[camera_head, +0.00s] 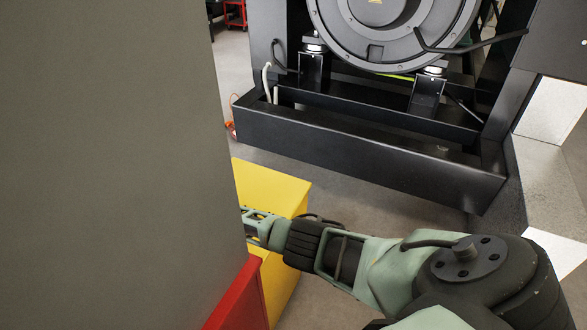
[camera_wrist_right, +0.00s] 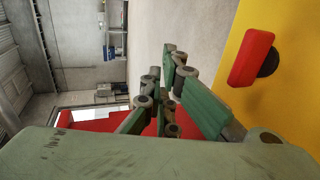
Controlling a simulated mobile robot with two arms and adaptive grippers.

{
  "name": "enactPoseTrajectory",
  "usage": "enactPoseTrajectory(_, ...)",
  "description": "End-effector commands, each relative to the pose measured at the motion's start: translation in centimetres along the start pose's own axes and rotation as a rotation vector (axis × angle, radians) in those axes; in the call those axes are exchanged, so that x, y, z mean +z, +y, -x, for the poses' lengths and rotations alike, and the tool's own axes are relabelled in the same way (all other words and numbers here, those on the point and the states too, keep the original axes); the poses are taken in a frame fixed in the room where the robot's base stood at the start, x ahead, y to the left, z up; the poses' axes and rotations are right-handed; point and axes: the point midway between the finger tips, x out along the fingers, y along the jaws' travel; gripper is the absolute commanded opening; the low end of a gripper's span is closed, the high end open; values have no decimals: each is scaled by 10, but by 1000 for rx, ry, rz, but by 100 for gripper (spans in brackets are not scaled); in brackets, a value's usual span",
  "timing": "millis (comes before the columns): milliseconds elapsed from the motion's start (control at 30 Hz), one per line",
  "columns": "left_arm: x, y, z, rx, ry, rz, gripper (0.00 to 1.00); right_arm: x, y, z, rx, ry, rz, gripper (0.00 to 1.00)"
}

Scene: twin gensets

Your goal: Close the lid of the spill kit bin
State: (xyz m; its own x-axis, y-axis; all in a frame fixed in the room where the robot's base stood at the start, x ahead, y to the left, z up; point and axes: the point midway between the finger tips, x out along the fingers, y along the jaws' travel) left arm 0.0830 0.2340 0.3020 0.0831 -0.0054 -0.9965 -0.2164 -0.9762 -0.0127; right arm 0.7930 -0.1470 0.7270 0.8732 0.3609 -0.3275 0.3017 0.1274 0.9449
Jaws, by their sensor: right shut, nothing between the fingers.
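The yellow spill kit bin (camera_head: 268,185) stands at the lower middle of the head view, partly hidden by a large grey panel and my right arm. A red part (camera_head: 245,300), perhaps its lid, shows below my arm. In the right wrist view the yellow bin wall (camera_wrist_right: 285,70) fills the right side and carries a red latch or handle (camera_wrist_right: 251,58). My right gripper (camera_wrist_right: 166,64) is shut and empty beside this wall. A red surface (camera_wrist_right: 90,123) shows behind its fingers. In the head view the fingertips are hidden behind the panel. My left gripper is not in view.
The flat grey panel (camera_head: 100,160) fills the left of the head view, close to the camera. A black genset frame (camera_head: 370,150) with a round housing (camera_head: 390,35) stands beyond the bin. Grey floor (camera_head: 355,195) lies clear between bin and frame.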

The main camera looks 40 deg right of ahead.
Motion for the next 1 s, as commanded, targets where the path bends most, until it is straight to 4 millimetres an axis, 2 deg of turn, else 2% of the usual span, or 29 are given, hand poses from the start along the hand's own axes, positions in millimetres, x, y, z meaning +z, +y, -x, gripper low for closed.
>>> enactPoseTrajectory(100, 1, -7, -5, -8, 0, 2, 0, -5, -9, -6, -28, 1, 1, 0)
enactPoseTrajectory(400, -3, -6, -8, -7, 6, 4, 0, -10, -17, -12, -61, 0, -2, 0)
enactPoseTrajectory(833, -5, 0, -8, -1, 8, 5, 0, -10, -17, -11, -63, 0, -2, 0)
enactPoseTrajectory(1000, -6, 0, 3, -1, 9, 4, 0, -8, -8, -7, -63, 0, -3, 0)
